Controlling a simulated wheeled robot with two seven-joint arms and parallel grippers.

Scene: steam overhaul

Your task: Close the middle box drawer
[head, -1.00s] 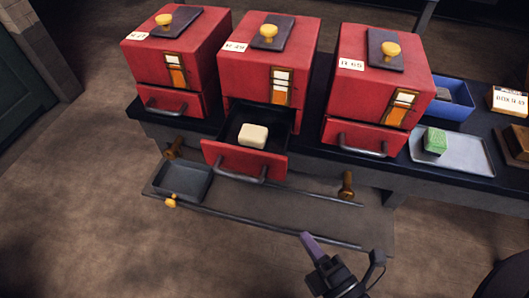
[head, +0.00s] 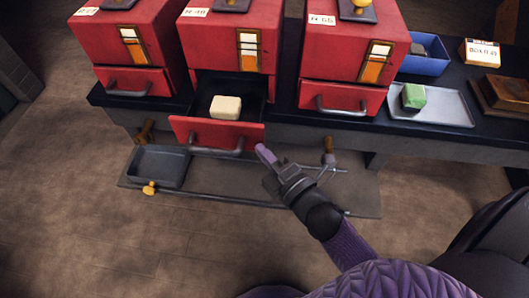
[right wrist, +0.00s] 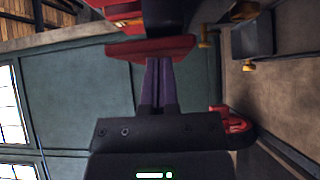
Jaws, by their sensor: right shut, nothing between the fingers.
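The middle red box (head: 240,55) stands on the dark bench with its drawer pulled out. The drawer's red front (head: 188,131) has a grey bar handle (head: 215,152), and a cream block (head: 226,107) lies inside. My right gripper (head: 264,153) is shut and empty, its purple fingers just beside the right end of the drawer front. In the right wrist view the fingertips (right wrist: 159,62) point at a red panel (right wrist: 150,47), which looks like the drawer front; I cannot tell if they touch. My left gripper is not in view.
Left (head: 125,50) and right (head: 345,55) red boxes flank it, drawers shut. A grey tray (head: 440,106) with a green block (head: 413,96) and a blue bin (head: 432,64) are at right. A low shelf below the bench holds a grey pan (head: 158,167) and rods.

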